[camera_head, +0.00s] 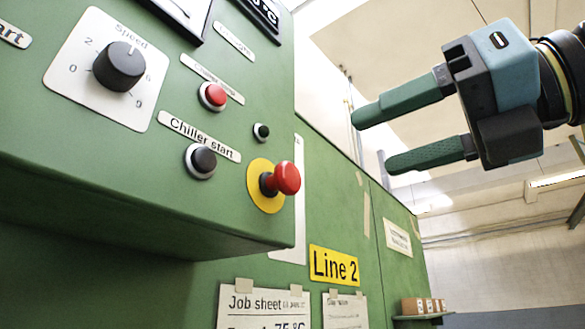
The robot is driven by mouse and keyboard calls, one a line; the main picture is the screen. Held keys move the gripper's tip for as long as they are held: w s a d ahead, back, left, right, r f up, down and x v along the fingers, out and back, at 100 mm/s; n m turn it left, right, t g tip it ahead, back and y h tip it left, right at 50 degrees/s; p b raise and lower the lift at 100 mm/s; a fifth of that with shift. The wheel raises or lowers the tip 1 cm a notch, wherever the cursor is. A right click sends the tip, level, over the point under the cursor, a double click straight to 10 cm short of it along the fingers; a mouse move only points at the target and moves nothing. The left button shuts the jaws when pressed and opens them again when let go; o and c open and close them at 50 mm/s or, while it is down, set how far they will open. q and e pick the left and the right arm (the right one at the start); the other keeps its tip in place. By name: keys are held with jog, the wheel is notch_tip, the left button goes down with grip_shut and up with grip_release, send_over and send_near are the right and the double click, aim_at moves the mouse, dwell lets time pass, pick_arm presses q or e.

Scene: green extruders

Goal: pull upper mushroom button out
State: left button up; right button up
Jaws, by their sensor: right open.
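A red mushroom button (286,178) on a yellow round plate (262,198) sticks out from the lower right of the green control panel (90,165). It is the only mushroom-shaped button in view. My right gripper (370,138) is at the upper right, up and to the right of the red button and apart from it. Its two green fingers are spread, point left, and hold nothing. My left gripper is not in view.
The panel also carries a speed knob (119,66), a small red push button (213,96), a black chiller start button (202,160) and a small black knob (261,132). A Line 2 sign (333,265) and paper sheets (263,306) are below. Boxes (423,305) sit on a shelf at the lower right.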

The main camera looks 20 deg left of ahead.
aim_at(294, 174)
jog(key=p+x, duration=0.4)
jog(key=x, duration=0.7)
jog(key=shift+a, duration=0.1)
jog(key=shift+w+a, duration=0.3)
jog(key=shift+a, duration=0.35)
jog(key=shift+c, duration=0.5)
